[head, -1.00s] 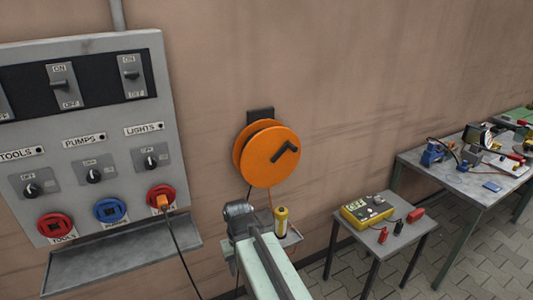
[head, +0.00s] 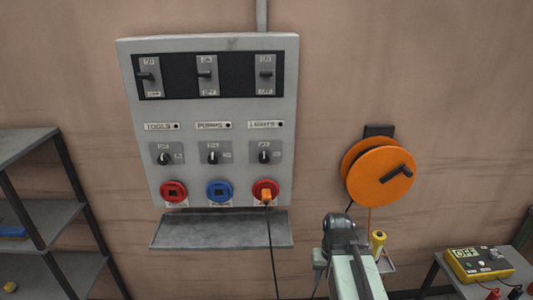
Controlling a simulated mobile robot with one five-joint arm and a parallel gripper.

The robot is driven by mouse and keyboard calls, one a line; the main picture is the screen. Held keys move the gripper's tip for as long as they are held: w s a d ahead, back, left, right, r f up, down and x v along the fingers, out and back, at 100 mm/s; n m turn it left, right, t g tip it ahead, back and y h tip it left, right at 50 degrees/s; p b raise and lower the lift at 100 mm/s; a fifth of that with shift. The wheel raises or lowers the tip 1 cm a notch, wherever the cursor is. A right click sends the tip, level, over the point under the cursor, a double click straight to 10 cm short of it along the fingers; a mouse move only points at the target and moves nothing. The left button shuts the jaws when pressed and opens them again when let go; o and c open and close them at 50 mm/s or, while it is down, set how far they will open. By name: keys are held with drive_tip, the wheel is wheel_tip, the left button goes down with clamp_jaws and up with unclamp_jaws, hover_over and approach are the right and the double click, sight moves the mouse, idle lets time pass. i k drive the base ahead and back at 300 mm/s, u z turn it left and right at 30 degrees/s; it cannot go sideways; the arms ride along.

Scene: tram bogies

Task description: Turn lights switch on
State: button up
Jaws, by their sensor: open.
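The grey panel (head: 222,112) on the wall has a LIGHTS column at its right. It holds a toggle (head: 266,73), its dark lever about midway between the upper and lower labels. Below the LIGHTS label (head: 262,125) and its dark indicator dot is a rotary switch (head: 264,157), its knob pointing roughly up towards the label above it. An orange plug (head: 266,196) sits in the red socket (head: 262,186) below. My gripper (head: 341,235) is low, right of the panel and apart from it; its open fingers are mostly hidden behind my arm.
A ledge (head: 220,231) juts out below the panel, and a black cable (head: 271,245) hangs from the plug. An orange reel (head: 381,172) is on the wall at right. Shelving (head: 40,200) stands left. A small table with a yellow meter (head: 478,265) is at right.

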sight(264, 158)
drive_tip(key=u, duration=2.35)
drive_tip(key=k, duration=1.45)
drive_tip(key=z, duration=0.3)
drive_tip(key=i, duration=1.1)
drive_tip(key=u, duration=0.05)
